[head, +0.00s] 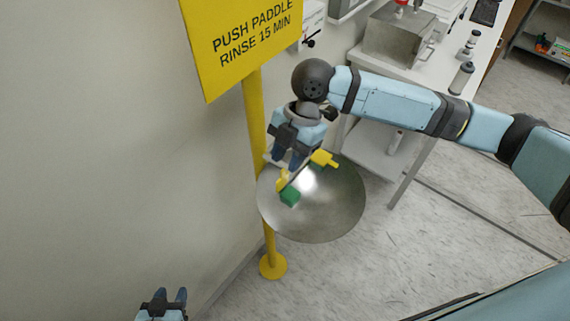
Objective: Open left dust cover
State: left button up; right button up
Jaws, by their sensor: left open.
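The eyewash bowl (335,215) is a shiny round metal dish on a yellow post. A green dust cover (290,197) sits over the bowl on the left, beside a yellow part (282,180). A second green piece (318,167) and a yellow part (327,158) sit further right and back, partly hidden. My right gripper (288,164) is just above and behind the left green cover, fingers pointing down; contact and finger gap are unclear. My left gripper (170,292) is open and empty at the bottom left edge, well away from the bowl.
A yellow sign (250,40) stands on the post above the bowl. A plain wall is close on the left. A white bench (435,85) with a metal box (395,38) and bottles (461,77) is at the back right.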

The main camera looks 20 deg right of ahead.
jog(key=b+v, duration=0.1)
jog(key=v, duration=1)
jog(key=shift+b, duration=0.4)
jog(key=shift+r, duration=0.1)
